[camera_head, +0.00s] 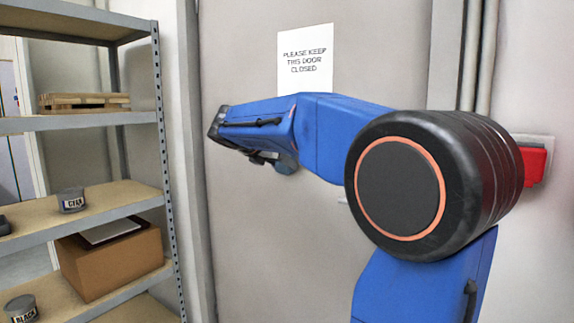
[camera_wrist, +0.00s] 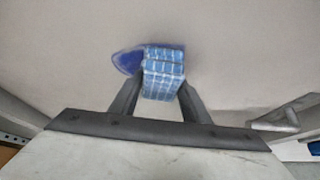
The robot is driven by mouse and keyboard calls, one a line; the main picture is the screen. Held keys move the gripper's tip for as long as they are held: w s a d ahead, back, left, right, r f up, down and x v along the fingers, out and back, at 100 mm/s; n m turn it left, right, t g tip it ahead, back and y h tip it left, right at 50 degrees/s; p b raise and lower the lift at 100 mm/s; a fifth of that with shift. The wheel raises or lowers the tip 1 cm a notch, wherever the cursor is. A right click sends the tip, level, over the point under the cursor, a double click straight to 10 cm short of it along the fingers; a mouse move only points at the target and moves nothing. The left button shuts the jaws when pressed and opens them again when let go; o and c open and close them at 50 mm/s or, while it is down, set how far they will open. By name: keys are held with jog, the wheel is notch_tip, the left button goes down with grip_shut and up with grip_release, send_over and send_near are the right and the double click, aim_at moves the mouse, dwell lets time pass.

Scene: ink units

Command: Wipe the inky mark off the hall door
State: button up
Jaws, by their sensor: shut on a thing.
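The hall door (camera_head: 236,60) is a pale grey panel with a white notice reading "PLEASE KEEP THIS DOOR CLOSED" (camera_head: 305,60). In the wrist view my gripper (camera_wrist: 160,92) is shut on a blue checked cloth pad (camera_wrist: 163,75). The pad is at the door surface, over part of a dark blue inky mark (camera_wrist: 128,60). The mark shows to the left of the pad and a little above it; the rest is hidden behind the pad. I cannot tell whether the pad touches the door. In the head view my arm hides the pad and mark.
A metal shelf unit (camera_head: 158,120) stands left of the door, holding a pallet (camera_head: 85,102), a CYAN tin (camera_head: 71,200), a BLACK tin (camera_head: 20,308) and a cardboard box (camera_head: 110,262). A red box (camera_head: 535,165) is on the wall at right. A door handle (camera_wrist: 278,120) shows in the wrist view.

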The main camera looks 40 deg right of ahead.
jog(key=shift+w+a+r, duration=0.8)
jog(key=shift+w+a, duration=0.6)
jog(key=shift+w, duration=2.35)
jog(key=shift+s+d, duration=0.35)
jog(key=shift+s, duration=0.55)
jog(key=shift+s+d, duration=0.35)
jog(key=shift+s, duration=0.5)
jog(key=shift+s+d, duration=0.35)
jog(key=shift+s, duration=0.55)
jog(key=shift+s+d, duration=0.3)
jog(key=shift+s, duration=0.7)
jog(key=shift+s+d, duration=0.35)
jog(key=shift+s, duration=0.65)
jog(key=shift+s+d, duration=0.3)
jog(key=shift+s, duration=0.7)
jog(key=s+a, duration=0.2)
jog(key=a, duration=0.3)
jog(key=shift+a, duration=0.35)
jog(key=shift+a, duration=0.1)
